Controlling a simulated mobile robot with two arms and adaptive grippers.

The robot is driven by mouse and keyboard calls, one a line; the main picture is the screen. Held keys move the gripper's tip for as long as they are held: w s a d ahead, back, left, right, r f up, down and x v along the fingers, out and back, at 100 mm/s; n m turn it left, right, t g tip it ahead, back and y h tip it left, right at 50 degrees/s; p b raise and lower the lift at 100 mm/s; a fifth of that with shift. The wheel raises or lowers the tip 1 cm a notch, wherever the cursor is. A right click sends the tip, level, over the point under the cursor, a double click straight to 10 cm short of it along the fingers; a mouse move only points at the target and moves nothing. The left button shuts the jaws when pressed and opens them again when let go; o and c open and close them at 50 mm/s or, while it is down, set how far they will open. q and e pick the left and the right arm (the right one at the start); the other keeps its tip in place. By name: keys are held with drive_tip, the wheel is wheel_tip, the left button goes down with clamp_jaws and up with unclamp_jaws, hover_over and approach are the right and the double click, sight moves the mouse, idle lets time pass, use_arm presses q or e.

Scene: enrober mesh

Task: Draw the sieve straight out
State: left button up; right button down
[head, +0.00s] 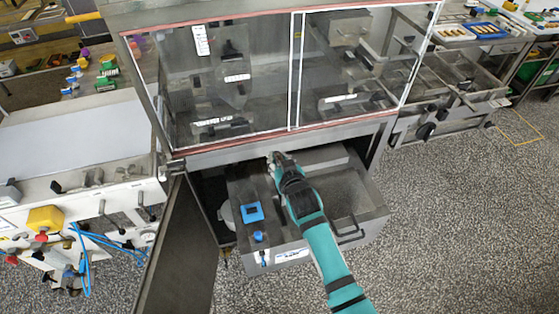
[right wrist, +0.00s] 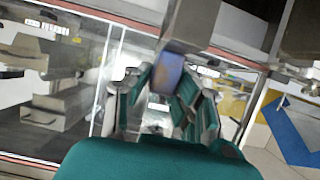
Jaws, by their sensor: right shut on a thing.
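My right gripper (head: 278,160) reaches to the tank top, just under the front edge of the glass hood. In the right wrist view its fingers (right wrist: 160,100) are closed around a small blue-grey block, which I take for the grip of the sieve (right wrist: 168,72). The rest of the sieve is hidden by my gripper and the hood, so I cannot tell how far out it is. The steel tank (head: 373,197) stands out of the cabinet below the hood. My left gripper is not in view.
The open cabinet door (head: 180,250) stands left of the tank. The glass hood (head: 225,75) is above it. A blue square frame (head: 252,212) and a blue-topped fitting (head: 259,237) sit on the tank. A black handle (head: 347,230) is at its front. The right floor is clear.

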drive_tip(key=shift+a+r, duration=0.1)
drive_tip(key=shift+r, duration=3.95)
